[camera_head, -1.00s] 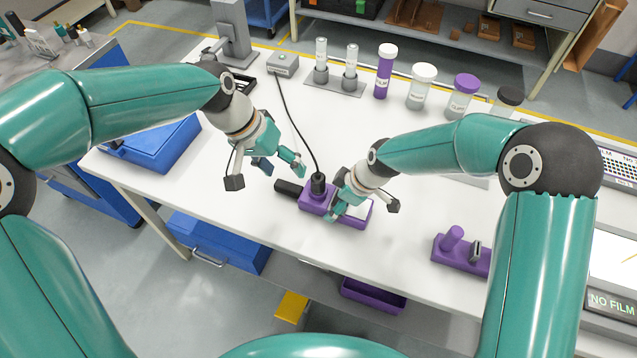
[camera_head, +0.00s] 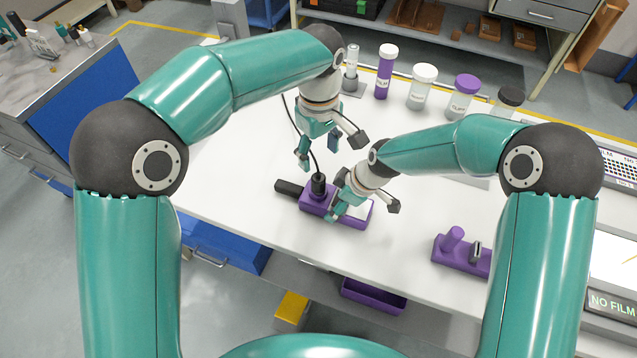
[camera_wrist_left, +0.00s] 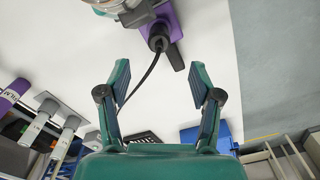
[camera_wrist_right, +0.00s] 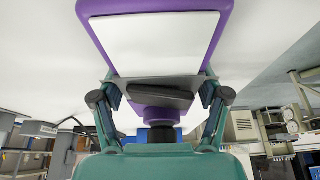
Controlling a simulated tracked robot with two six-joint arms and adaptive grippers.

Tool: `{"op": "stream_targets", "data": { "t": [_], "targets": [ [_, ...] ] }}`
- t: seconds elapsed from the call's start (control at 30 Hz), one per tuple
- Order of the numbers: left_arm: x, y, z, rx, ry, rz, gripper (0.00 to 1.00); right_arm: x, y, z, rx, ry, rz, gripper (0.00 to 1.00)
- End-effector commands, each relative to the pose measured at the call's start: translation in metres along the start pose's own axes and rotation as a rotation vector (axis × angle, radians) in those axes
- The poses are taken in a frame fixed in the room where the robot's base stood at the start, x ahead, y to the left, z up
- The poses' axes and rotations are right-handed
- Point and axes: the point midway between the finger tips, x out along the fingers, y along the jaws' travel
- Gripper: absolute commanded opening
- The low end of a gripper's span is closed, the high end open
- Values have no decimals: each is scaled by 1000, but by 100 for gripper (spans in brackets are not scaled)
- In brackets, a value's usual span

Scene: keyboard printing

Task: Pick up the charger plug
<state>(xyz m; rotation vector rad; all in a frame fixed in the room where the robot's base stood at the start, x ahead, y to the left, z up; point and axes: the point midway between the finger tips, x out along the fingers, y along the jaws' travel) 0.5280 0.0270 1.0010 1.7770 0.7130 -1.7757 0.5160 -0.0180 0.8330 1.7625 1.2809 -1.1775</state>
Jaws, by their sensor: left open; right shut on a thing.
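The black charger plug (camera_head: 318,185) stands upright in the purple device (camera_head: 350,219) on the white table, with its black cable running back. It also shows in the left wrist view (camera_wrist_left: 158,42), ahead of and between the fingers. My left gripper (camera_head: 320,150) is open and empty, just behind and above the plug, apart from it. My right gripper (camera_head: 360,207) is shut on the purple device, near its white top. In the right wrist view the device (camera_wrist_right: 224,20) fills the space ahead, and the plug is seen low in the middle (camera_wrist_right: 158,136).
A black bar (camera_head: 288,187) sticks out from the device's left end. A purple stand (camera_head: 460,262) is at the right front edge. A purple-bodied bottle (camera_head: 384,78) and several lidded jars (camera_head: 420,92) line the back. The table left of the device is clear.

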Motion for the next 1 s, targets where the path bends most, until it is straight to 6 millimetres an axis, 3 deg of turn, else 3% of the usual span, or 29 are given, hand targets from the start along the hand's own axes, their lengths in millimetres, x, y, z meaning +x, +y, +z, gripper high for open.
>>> {"op": "stream_targets", "data": {
  "t": [0.3, 0.53, 0.8, 1.0],
  "targets": [
    [49, -1, 0, -1, -2, -2, 64, 0, 0, 0, 0, 0, 0, 29],
    [64, 0, -1, 0, -2, -1, 64, 0, 0, 0, 0, 0, 0, 29],
    [100, 1, -2, -1, -2, -1, 64, 0, 0, 0, 0, 0, 0, 29],
    [108, 1, -2, -1, -1, 1, 64, 0, 0, 0, 0, 0, 0, 29]
  ]
}}
